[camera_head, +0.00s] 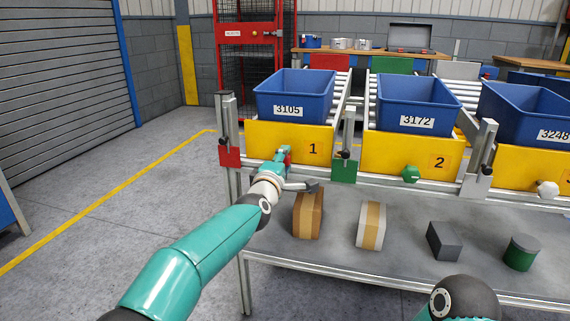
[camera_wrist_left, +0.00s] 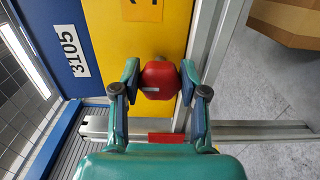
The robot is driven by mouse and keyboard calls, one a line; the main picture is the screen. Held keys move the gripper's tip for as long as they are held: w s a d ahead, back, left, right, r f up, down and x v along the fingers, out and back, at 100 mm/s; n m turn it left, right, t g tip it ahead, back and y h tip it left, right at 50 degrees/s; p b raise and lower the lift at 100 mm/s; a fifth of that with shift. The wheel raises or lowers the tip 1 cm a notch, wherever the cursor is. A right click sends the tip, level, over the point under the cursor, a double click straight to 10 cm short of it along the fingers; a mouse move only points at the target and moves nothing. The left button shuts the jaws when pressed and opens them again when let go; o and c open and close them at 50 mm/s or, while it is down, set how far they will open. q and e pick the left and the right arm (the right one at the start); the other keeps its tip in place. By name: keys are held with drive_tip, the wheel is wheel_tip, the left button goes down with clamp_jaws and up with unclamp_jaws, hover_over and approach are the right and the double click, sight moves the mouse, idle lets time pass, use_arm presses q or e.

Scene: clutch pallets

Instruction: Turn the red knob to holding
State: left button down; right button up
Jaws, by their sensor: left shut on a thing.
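The red knob (camera_wrist_left: 160,78) sits on the yellow panel marked 1 (camera_head: 313,148), below the blue bin 3105. In the left wrist view my left gripper (camera_wrist_left: 160,82) has one finger on each side of the knob and is shut on it. A small pale mark shows on the knob's lower edge. In the head view the knob is mostly hidden behind my left gripper (camera_head: 284,158), with only a bit of red showing. No readable "holding" label shows. My right gripper is not in view.
A green knob (camera_head: 411,174) and a white knob (camera_head: 547,188) sit on the panels to the right. Blue bins (camera_head: 293,95) stand above the panels.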

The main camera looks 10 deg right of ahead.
use_arm(q)
drive_tip(key=shift+a+f, duration=0.15)
drive_tip(key=shift+f, duration=0.25)
drive_tip(key=c, duration=0.6)
unclamp_jaws()
drive_tip(key=shift+r, duration=0.1)
drive_tip(key=shift+s+r, duration=0.1)
drive_tip(key=v, duration=1.2)
drive_tip(key=shift+a, duration=0.1)
